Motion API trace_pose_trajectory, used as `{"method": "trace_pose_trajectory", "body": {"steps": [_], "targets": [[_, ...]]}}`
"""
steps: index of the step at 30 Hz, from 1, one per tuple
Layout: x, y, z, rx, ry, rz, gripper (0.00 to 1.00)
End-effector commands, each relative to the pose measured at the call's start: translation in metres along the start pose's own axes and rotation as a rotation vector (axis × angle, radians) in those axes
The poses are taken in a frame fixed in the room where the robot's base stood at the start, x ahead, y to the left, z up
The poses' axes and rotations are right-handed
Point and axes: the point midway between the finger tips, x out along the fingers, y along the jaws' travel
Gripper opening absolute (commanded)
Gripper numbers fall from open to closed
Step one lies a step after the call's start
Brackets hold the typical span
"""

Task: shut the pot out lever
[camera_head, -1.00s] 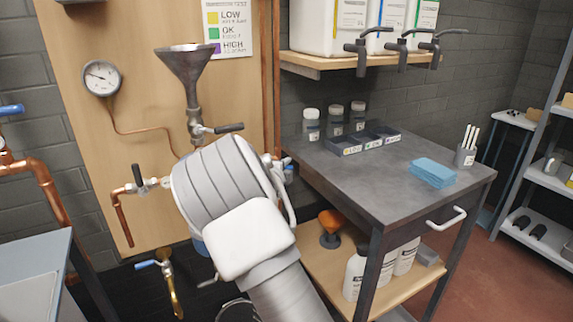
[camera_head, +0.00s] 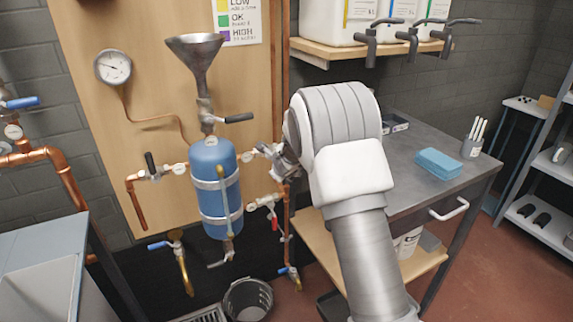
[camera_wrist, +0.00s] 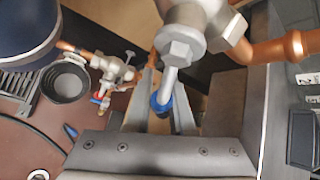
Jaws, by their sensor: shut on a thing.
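The blue pot (camera_head: 213,188) is strapped upright to the wooden board under a funnel. Its outlet valve (camera_head: 265,150) sits on the short pipe to its right. My gripper (camera_head: 286,166) is at that valve, partly hidden by my wrist in the head view. In the wrist view the valve body (camera_wrist: 183,45) is close, and its lever (camera_wrist: 159,104) with a blue end runs between the two fingers of my gripper (camera_wrist: 160,112). The fingers are shut on the lever's blue end. The dark blue pot shows at the top left (camera_wrist: 25,28).
A lower valve with a red handle (camera_head: 275,222) and copper piping are just below my gripper. A bucket (camera_head: 248,299) stands on the floor. The dark worktable (camera_head: 410,150) is close behind my arm on the right. A funnel (camera_head: 196,60) stands above the pot.

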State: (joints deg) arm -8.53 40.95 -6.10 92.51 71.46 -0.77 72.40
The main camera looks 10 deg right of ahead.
Motion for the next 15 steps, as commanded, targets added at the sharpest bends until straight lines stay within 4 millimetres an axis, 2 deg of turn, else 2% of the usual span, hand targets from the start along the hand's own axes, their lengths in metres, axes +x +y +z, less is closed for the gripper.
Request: {"method": "trace_pose_trajectory", "body": {"steps": [15], "targets": [[-0.003, 0.031, 0.011, 0.289, -0.080, 0.288, 0.00]]}}
